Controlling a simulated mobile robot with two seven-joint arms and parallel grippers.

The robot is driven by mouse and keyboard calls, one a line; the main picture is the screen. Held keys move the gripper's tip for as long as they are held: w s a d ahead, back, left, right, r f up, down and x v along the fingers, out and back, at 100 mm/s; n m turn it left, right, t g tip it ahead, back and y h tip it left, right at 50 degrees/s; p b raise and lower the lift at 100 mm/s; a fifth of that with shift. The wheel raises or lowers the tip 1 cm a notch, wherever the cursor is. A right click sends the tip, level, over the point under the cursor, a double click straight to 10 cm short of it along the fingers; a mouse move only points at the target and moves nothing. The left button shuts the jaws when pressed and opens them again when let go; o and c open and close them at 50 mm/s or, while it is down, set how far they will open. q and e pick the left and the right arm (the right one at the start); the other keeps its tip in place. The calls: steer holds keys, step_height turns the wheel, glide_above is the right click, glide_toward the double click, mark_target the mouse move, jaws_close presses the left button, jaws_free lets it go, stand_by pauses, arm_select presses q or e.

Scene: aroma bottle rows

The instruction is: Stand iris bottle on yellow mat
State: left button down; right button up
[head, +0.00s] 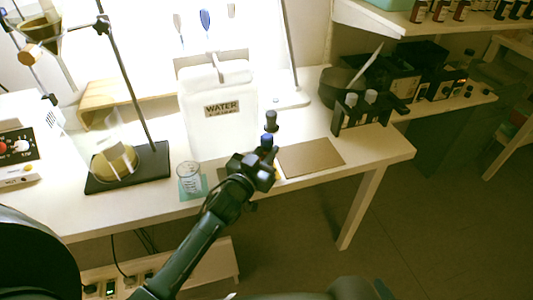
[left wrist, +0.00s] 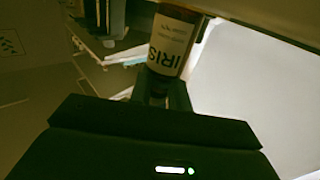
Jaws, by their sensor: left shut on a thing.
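My left gripper (head: 262,163) is at the front part of the white table, right of the water jug. I cannot tell whether the bottle touches the mat. My right gripper is not in view.
Another dark-capped bottle (head: 271,121) stands just behind. A brown mat (head: 312,157) lies to the right. A beaker (head: 190,178) on a green mat stands left, near the front edge. The white water jug (head: 220,115) and a rack (head: 360,112) stand further back.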

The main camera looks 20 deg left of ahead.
arm_select(q)
steer(key=shift+f, duration=0.15)
steer(key=c, duration=1.3)
jaws_free()
steer(key=shift+r, duration=0.35)
steer(key=s+a, duration=0.2)
steer(key=s, duration=0.9)
steer(key=s+d+f+g, duration=0.2)
steer(key=s, duration=0.2)
steer(key=s+d+f+g+h, duration=0.1)
steer(key=s+d+f+g, duration=0.1)
steer(key=s, duration=0.3)
steer(key=s+d+f+g, duration=0.2)
steer(key=s, duration=0.3)
steer(key=shift+f+p, duration=0.15)
steer(key=shift+p, duration=0.15)
